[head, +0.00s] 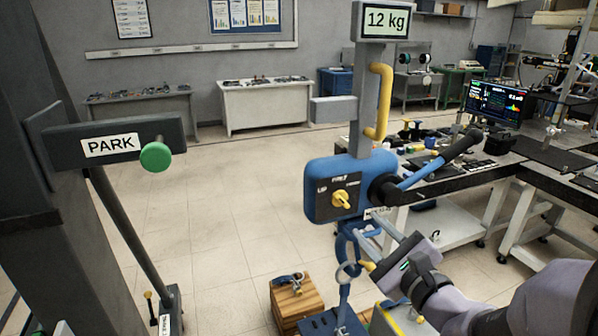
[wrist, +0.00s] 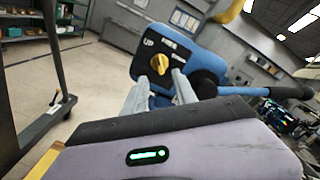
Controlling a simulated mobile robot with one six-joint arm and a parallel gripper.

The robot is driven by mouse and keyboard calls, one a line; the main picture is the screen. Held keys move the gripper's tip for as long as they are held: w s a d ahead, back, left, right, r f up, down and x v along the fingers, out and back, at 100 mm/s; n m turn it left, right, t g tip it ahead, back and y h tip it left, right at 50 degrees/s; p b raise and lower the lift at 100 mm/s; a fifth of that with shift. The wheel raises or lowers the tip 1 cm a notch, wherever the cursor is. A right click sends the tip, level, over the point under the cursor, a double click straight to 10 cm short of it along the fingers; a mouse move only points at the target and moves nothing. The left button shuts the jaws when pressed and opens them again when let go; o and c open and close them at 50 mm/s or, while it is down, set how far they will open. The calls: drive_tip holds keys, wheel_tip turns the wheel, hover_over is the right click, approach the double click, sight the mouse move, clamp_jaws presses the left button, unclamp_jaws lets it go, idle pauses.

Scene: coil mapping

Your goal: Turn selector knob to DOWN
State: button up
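The selector knob (head: 343,199) is yellow and sits on a dark plate on the front of a blue hoist box (head: 318,178). "UP" is readable left of the knob; the label above it is too small to read surely, and I cannot tell which mark the knob points at. My gripper (head: 369,224) is below and right of the knob in the head view, apart from it. In the wrist view the knob (wrist: 159,64) shows beyond and between the two open, empty fingers (wrist: 160,78).
A black-and-blue handle (head: 430,168) sticks out right of the box. A yellow bar (head: 380,100) stands above it, and a blue hook (head: 346,250) hangs below. A wooden crate (head: 297,297) is on the floor. A PARK stand (head: 70,143) is at left.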

sight(343, 202)
drive_tip(key=b+x, duration=0.1)
drive_tip(key=x, duration=0.8)
drive_tip(key=shift+a+f, duration=0.1)
drive_tip(key=shift+f, duration=0.1)
drive_tip(key=shift+w, duration=0.2)
drive_tip(key=shift+a+r, duration=0.1)
clamp_jaws()
